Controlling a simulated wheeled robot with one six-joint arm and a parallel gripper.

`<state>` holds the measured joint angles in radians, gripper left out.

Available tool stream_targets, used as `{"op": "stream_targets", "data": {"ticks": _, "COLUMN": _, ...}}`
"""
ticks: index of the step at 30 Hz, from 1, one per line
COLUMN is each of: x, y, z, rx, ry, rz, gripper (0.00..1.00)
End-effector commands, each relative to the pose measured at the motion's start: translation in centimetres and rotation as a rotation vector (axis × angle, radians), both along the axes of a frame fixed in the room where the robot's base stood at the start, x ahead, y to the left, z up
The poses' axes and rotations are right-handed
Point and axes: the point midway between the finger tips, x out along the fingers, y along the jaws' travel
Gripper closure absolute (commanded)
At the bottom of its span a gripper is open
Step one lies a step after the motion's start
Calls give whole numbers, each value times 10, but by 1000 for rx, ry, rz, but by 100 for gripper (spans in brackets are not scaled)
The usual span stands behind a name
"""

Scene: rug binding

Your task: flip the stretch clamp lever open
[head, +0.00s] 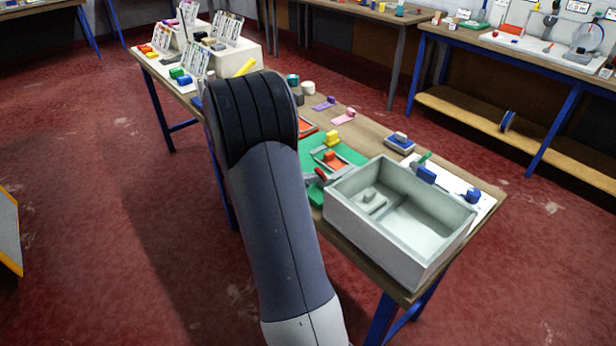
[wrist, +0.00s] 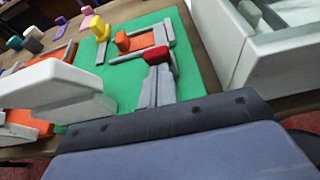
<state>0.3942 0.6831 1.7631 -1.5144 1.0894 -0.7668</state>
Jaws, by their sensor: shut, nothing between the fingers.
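The stretch clamp lever shows its red knob (wrist: 158,54) on the green mat (wrist: 194,75) in the wrist view. In the head view the red knob (head: 321,174) is beside the pale open box. My gripper (wrist: 157,76) is shut and empty, its two grey fingers side by side. The fingertips are right at the near side of the red knob, and I cannot tell if they touch it. The rest of the lever is mostly hidden behind the fingers, so its angle is unclear. My arm hides most of the gripper in the head view.
A grey frame with an orange block (wrist: 140,42) and a yellow knob (wrist: 97,26) lie beyond on the mat. The pale open box (head: 345,205) stands close at the right. A pale block (wrist: 40,85) is at the left in the wrist view.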

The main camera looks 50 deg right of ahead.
Motion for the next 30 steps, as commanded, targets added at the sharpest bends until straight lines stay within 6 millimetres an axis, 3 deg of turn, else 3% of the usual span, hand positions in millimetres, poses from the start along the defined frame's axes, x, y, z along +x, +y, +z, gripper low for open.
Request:
{"op": "stream_targets", "data": {"ticks": 16, "x": -1, "y": -7, "z": 14, "rx": 129, "ry": -14, "rz": -3, "gripper": 100}}
{"op": "stream_targets", "data": {"ticks": 25, "x": -3, "y": -21, "z": 25, "rx": 353, "ry": -44, "rz": -5, "gripper": 100}}
{"op": "stream_targets", "data": {"ticks": 30, "x": -4, "y": -29, "z": 24, "rx": 347, "ry": -39, "rz": -1, "gripper": 100}}
